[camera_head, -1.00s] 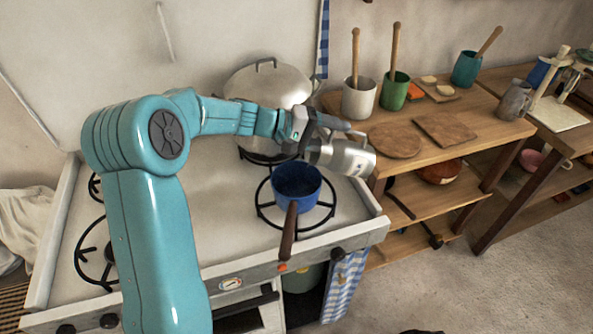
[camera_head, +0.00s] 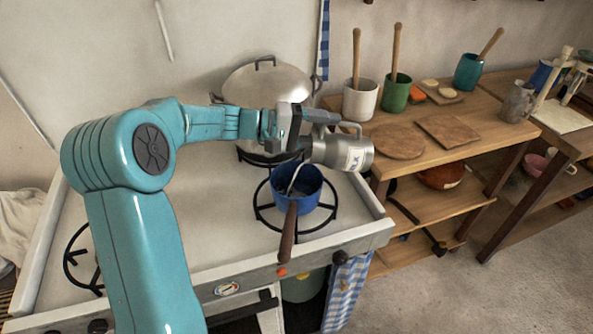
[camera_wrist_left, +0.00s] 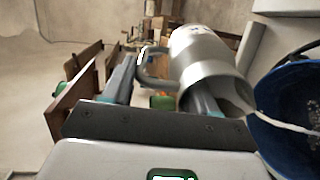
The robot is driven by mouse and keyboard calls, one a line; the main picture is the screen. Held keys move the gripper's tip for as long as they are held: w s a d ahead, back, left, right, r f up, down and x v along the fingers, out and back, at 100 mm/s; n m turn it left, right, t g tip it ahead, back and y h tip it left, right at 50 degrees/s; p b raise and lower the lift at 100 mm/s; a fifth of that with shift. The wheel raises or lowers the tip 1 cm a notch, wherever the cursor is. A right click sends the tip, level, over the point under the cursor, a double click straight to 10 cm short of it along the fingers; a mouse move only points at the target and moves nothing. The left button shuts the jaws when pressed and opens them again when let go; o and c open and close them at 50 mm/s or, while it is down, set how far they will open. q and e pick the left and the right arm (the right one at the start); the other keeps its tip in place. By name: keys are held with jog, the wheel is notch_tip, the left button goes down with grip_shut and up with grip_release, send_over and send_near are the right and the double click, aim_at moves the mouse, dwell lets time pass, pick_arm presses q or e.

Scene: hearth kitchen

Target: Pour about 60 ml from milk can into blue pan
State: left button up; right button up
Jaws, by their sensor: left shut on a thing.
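The grey metal milk can (camera_head: 345,153) is tipped on its side above the stove's right part, with its label at the right end. My left gripper (camera_head: 316,117) is shut on it; the exact hold on its handle side is partly hidden. In the left wrist view the can (camera_wrist_left: 203,60) shows its open mouth towards the blue pan (camera_wrist_left: 285,110). A thin white stream runs from the mouth into the blue pan (camera_head: 309,196), which sits on the right burner with its dark handle pointing forward. White liquid shows inside the pan. My right gripper is not in view.
A large lidded pot (camera_head: 268,85) stands on the burner behind. A wooden shelf table (camera_head: 440,160) to the right holds boards, a white crock (camera_head: 360,100) and a green crock (camera_head: 396,93). The stove's front left top is clear.

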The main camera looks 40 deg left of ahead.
pick_arm(q)
jog(key=shift+a, duration=0.1)
jog(key=shift+s+a+t+b, duration=0.15)
jog(key=shift+s+t+b, duration=0.15)
jog(key=shift+b, duration=0.4)
jog(key=shift+s+a+r+t+h+b, duration=0.25)
jog(key=shift+h+b, duration=0.35)
jog(key=shift+b, duration=0.75)
